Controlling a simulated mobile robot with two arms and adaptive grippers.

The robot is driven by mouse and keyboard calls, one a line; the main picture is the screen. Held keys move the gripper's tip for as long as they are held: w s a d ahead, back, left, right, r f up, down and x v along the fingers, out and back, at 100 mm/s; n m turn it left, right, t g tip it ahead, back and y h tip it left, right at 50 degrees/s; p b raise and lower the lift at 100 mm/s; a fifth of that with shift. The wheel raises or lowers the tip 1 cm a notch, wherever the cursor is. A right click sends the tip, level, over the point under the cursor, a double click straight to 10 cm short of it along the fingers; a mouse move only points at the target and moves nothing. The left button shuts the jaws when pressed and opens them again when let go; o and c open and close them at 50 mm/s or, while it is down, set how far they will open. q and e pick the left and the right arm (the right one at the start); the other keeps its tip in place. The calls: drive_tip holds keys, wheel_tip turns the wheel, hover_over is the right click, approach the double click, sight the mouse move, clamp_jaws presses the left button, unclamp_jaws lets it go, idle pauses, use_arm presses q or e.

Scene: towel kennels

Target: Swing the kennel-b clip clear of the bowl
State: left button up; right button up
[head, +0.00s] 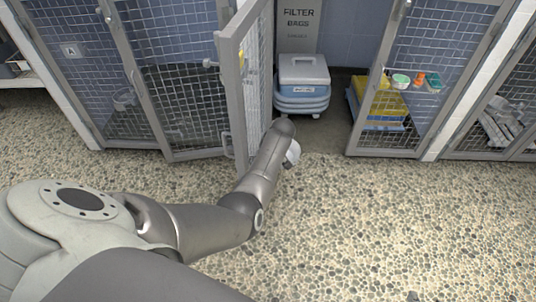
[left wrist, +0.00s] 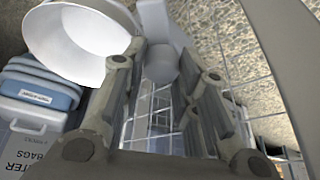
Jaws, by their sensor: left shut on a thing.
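In the left wrist view, a white bowl (left wrist: 85,40) fills the upper left, its open side facing the camera. A pale grey rounded piece beside it, apparently the clip (left wrist: 161,62), lies between the fingertips of my left gripper (left wrist: 166,75). The gripper is shut on this piece, close to the bowl's right side. Whether the clip still touches the bowl cannot be told. In the head view, my left arm reaches to the open mesh kennel door (head: 239,90) and hides the gripper and clip. My right gripper is not in view.
A blue-and-grey lidded container (head: 303,85) stands behind the open door. The pebbled floor (head: 370,220) in front is clear.

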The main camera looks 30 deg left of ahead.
use_arm(q)
drive_tip(key=shift+s+f+m, duration=0.25)
drive_tip(key=shift+f+m, duration=0.05)
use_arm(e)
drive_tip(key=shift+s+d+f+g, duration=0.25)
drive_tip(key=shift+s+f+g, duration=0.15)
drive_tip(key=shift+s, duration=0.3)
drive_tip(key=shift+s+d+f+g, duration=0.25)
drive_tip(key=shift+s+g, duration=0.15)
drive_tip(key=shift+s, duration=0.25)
use_arm(q)
drive_tip(key=o, duration=1)
drive_tip(key=shift+w+r, duration=0.15)
drive_tip(key=shift+r, duration=0.05)
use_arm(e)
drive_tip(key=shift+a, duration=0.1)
use_arm(q)
drive_tip(key=shift+d+r, duration=0.15)
drive_tip(key=shift+r, duration=0.2)
drive_tip(key=shift+v, duration=3.5)
drive_tip(key=shift+d+f, duration=0.1)
drive_tip(key=shift+f, duration=0.05)
